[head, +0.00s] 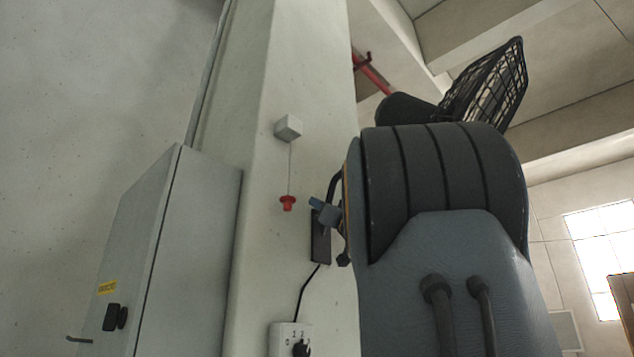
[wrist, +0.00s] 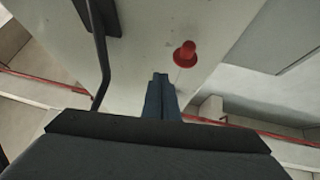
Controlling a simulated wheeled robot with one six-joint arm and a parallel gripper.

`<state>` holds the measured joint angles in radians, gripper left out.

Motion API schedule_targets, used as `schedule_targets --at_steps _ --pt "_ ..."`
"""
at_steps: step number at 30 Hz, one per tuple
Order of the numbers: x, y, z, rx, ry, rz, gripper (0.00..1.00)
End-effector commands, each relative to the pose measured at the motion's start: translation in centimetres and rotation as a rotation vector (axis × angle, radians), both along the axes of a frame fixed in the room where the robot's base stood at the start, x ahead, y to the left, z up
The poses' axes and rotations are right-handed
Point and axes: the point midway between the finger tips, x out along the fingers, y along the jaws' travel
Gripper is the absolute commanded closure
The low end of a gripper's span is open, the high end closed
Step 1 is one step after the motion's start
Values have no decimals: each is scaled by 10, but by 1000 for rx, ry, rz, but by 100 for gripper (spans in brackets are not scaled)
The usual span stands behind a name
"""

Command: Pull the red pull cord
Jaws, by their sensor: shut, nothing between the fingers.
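The red pull cord ends in a small red knob (head: 288,203), which hangs on a thin line below a pale box (head: 288,127) on the pillar. In the head view my gripper (head: 314,203) is just to the right of the knob, at about its height, partly hidden behind my arm. In the wrist view the red knob (wrist: 185,54) is ahead and a little to the right of my gripper's blue fingertips (wrist: 161,76). The fingers are together with nothing between them. I see a gap between fingers and knob in both views.
The pale pillar (head: 262,240) stands behind the cord. A grey cabinet (head: 170,255) with a black handle stands at the left. A socket box (head: 290,338) with a black cable (head: 306,290) is below. A red pipe (wrist: 240,122) crosses the wrist view.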

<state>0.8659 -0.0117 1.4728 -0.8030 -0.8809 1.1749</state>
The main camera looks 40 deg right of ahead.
Motion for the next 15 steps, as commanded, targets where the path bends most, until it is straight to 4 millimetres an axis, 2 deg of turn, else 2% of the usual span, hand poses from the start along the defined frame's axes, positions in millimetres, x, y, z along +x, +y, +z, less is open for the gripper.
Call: schedule_targets --at_steps 1,3,6,10,15 --pt "-6 8 20 -18 -20 36 100" --pt "-12 19 38 -34 -38 82 100" --pt "-17 29 52 -49 -50 121 100" --pt "-16 33 57 -53 -54 139 100" --pt "-1 34 56 -51 -53 139 100"
